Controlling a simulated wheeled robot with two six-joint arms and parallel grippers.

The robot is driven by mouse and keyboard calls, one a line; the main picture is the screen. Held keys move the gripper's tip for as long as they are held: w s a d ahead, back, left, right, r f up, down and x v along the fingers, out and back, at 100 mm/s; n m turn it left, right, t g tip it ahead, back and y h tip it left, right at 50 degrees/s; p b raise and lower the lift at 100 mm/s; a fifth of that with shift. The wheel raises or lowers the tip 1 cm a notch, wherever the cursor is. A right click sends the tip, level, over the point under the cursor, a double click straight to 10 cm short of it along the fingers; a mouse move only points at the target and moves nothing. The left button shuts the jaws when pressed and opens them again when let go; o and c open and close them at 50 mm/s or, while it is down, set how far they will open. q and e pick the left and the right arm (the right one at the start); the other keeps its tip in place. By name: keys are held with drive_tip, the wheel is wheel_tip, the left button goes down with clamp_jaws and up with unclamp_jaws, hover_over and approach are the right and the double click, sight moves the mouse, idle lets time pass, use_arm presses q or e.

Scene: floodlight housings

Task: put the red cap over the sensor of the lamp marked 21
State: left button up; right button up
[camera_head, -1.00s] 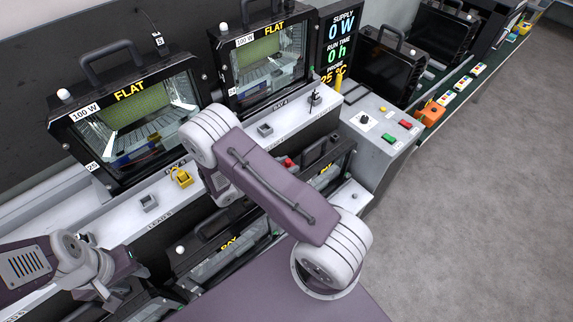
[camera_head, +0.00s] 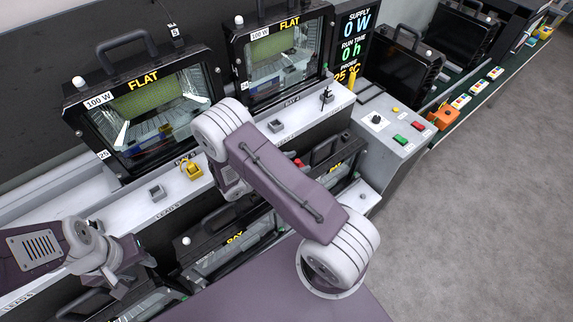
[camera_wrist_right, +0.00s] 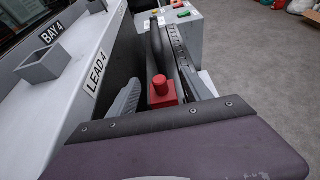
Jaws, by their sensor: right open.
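The red cap (camera_wrist_right: 162,93) shows in the right wrist view as a red block with a round knob, and a small red piece (camera_head: 298,162) shows past my right arm in the head view. My right gripper (camera_wrist_right: 164,100) is open, with a finger on either side of the cap in the picture; I cannot tell whether they touch it. My left gripper (camera_head: 138,262) is at the lower left, its jaws unclear. Two upright lamps (camera_head: 150,105) (camera_head: 283,55) stand at the back, with small white domes on their tops. I cannot read a 21 on any lamp.
A white ledge (camera_head: 130,208) runs before the lamps, with grey square holders (camera_head: 156,192) and a yellow clip (camera_head: 191,170). More lamps (camera_head: 235,240) stand below it. A control box (camera_head: 385,135) and an orange block (camera_head: 443,117) lie right. Grey floor (camera_head: 490,220) is clear.

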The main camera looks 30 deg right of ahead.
drive_tip(key=shift+b+v, duration=0.65)
drive_tip(key=shift+v, duration=0.3)
drive_tip(key=w+b+v, duration=0.1)
drive_tip(key=b+v, duration=0.1)
drive_tip(key=v, duration=0.8)
use_arm(q)
drive_tip(key=shift+f, duration=0.85)
use_arm(e)
drive_tip(key=s+a+r+m+y, duration=0.2)
drive_tip(key=s+m+y, duration=0.7)
drive_tip(key=m, duration=1)
drive_tip(key=a+y, duration=0.1)
drive_tip(key=y, duration=0.3)
drive_tip(key=shift+s+a+r+y, duration=0.25)
drive_tip(key=shift+r+y, duration=0.05)
use_arm(q)
drive_tip(key=shift+p, duration=0.3)
use_arm(e)
drive_tip(key=shift+s, duration=0.1)
